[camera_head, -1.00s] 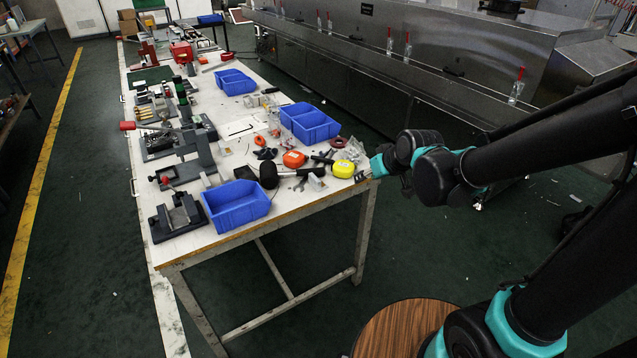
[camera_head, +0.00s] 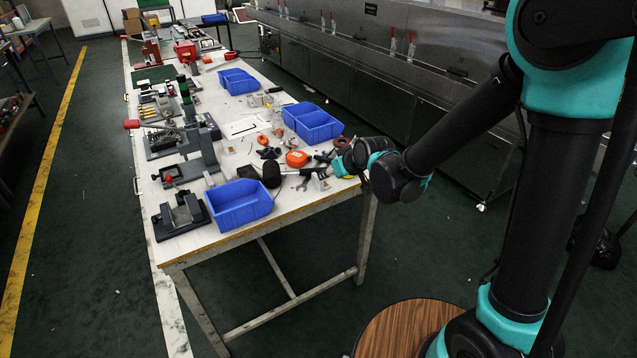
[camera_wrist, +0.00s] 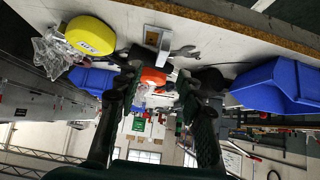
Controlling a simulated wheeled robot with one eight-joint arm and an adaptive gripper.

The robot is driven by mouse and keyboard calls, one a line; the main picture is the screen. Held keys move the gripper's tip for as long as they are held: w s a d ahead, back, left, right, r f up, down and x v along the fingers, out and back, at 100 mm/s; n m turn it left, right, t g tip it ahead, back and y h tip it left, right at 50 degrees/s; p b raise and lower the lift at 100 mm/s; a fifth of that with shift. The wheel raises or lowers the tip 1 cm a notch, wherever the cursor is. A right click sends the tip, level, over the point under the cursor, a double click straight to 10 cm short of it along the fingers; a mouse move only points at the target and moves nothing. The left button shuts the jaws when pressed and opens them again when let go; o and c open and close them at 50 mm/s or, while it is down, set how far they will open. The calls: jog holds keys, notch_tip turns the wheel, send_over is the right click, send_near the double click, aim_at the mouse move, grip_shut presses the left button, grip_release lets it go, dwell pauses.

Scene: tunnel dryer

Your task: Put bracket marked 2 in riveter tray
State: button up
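A small pale metal bracket (camera_head: 322,184) lies near the table's right front edge; the wrist view shows what looks like the same bracket (camera_wrist: 158,38), with a dark opening, just beyond my fingertips. No number is readable on it. My gripper (camera_wrist: 160,75) is open and empty, its two fingers apart. In the head view my gripper (camera_head: 330,171) is low over the table corner, beside the bracket. A blue tray (camera_head: 238,204) stands at the front of the table beside a dark bench tool (camera_head: 180,215); I cannot tell whether this is the riveter tray.
A yellow round tape measure (camera_wrist: 90,35), an orange one (camera_head: 297,159), a wrench (camera_wrist: 185,52) and a black mallet (camera_head: 270,174) crowd the bracket. More blue trays (camera_head: 312,124) stand farther back. Bench tools line the left side. The floor right of the table is open.

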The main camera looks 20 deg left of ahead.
jog(key=shift+x, duration=2.25)
jog(key=shift+a+x, duration=0.25)
jog(key=shift+x, duration=2.3)
jog(key=shift+s+r, duration=0.1)
jog(key=shift+c, duration=0.3)
grip_shut()
